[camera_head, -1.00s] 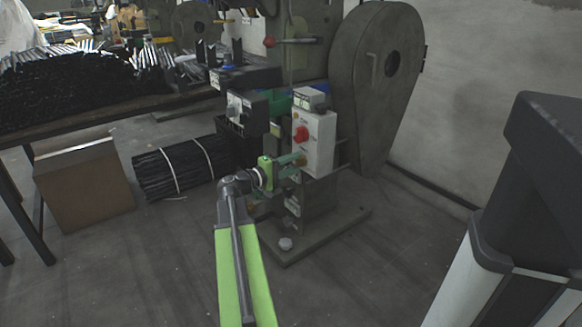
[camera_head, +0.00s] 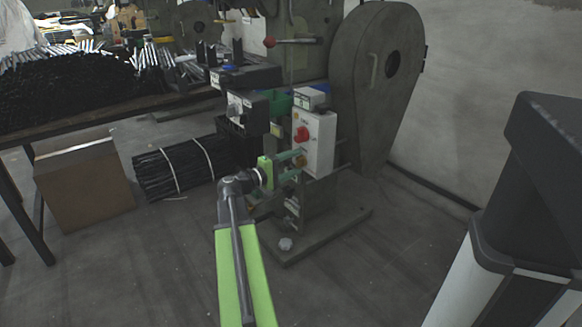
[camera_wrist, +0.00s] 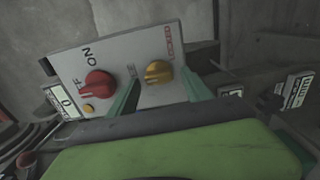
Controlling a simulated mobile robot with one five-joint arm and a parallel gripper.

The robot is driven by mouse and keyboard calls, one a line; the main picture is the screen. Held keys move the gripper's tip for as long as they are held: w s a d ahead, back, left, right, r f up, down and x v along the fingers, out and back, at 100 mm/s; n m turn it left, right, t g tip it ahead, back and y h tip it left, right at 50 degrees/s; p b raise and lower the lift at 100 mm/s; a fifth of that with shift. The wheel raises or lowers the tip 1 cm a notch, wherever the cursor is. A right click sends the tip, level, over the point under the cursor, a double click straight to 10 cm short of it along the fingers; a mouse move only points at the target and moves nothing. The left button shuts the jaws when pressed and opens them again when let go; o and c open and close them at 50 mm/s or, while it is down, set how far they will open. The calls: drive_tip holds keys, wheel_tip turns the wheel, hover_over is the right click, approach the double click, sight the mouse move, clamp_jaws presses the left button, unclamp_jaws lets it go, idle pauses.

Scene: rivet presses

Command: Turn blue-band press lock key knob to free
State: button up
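The press's white control box (camera_head: 320,145) faces my gripper (camera_head: 299,163). In the wrist view its panel (camera_wrist: 125,50) carries a red knob (camera_wrist: 98,84) on the left and a yellow lock key knob (camera_wrist: 158,72) on the right. The word LOCKED stands above and right of the yellow knob; a partly hidden word is at its left. My gripper (camera_wrist: 160,92) is open, with one green finger on each side of the yellow knob. I cannot tell whether the fingers touch it. The knob's exact pointing direction is unclear.
The red knob (camera_head: 301,134) sits just above the gripper on the box. A large grey press guard (camera_head: 365,90) stands behind it. A bundle of black rods (camera_head: 180,167) and a cardboard box (camera_head: 85,185) lie left.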

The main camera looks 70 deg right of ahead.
drive_tip(key=v, duration=1.7)
drive_tip(key=shift+a, duration=0.25)
